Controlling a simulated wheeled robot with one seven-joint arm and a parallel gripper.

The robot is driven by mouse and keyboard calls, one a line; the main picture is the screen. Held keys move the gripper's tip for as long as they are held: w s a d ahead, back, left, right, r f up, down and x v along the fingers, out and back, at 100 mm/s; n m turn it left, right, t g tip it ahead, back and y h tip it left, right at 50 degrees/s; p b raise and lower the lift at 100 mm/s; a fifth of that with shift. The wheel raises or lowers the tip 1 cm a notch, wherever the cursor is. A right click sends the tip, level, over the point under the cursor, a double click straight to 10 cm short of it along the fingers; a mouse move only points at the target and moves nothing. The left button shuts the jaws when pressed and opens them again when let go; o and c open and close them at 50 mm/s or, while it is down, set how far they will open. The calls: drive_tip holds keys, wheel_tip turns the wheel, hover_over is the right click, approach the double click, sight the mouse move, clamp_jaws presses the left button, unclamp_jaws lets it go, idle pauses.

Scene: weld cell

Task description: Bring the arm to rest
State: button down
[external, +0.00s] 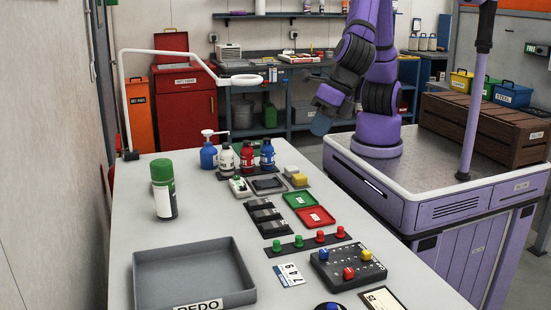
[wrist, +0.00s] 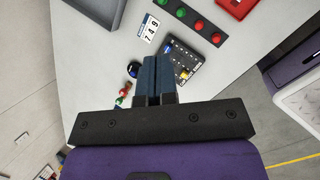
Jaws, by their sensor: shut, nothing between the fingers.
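My purple arm stands on my purple base at the right of the external view, folded, with my gripper (external: 322,121) pointing down and left, beyond the right edge of the table (external: 130,225). In the wrist view my gripper (wrist: 152,62) shows two dark blue fingers side by side and touching, with nothing between them. The fingers are above the table, and the black control box (wrist: 183,60) with coloured knobs shows just right of them. The gripper touches nothing that I can see.
On the table stand a grey REDO tray (external: 195,270), a green-capped can (external: 163,190), several bottles (external: 247,158), a red tray (external: 315,217) and a row of knobs (external: 298,243). A magnifier lamp (external: 240,79) reaches over the far end. A brown wooden crate (external: 480,125) is at right.

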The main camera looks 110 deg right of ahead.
drive_tip(key=s+d+r+m, duration=0.2)
drive_tip(key=d+r+m, duration=0.35)
drive_tip(key=d, duration=0.45)
drive_tip(key=s+d+r+m, duration=0.2)
drive_tip(key=d+r+m, duration=0.35)
drive_tip(key=d, duration=0.45)
drive_tip(key=s+d+r+m+y, duration=0.1)
drive_tip(key=s+d+r+m, duration=0.2)
drive_tip(key=s+d+m, duration=1.2)
drive_tip(key=w+a+f+n+y, duration=0.2)
drive_tip(key=w+a+f+n, duration=0.4)
drive_tip(key=a, duration=0.5)
drive_tip(key=w+a+f+n+y, duration=0.15)
drive_tip(key=w+a+f, duration=0.25)
drive_tip(key=w+a, duration=0.65)
drive_tip(key=n+t+y, duration=0.1)
drive_tip(key=n, duration=0.9)
approach(369, 274)
drive_tip(key=x, duration=0.6)
drive_tip(key=shift+w+d, duration=0.1)
drive_tip(key=shift+w, duration=1.05)
drive_tip(key=shift+w+r, duration=0.1)
drive_tip(key=shift+w, duration=0.5)
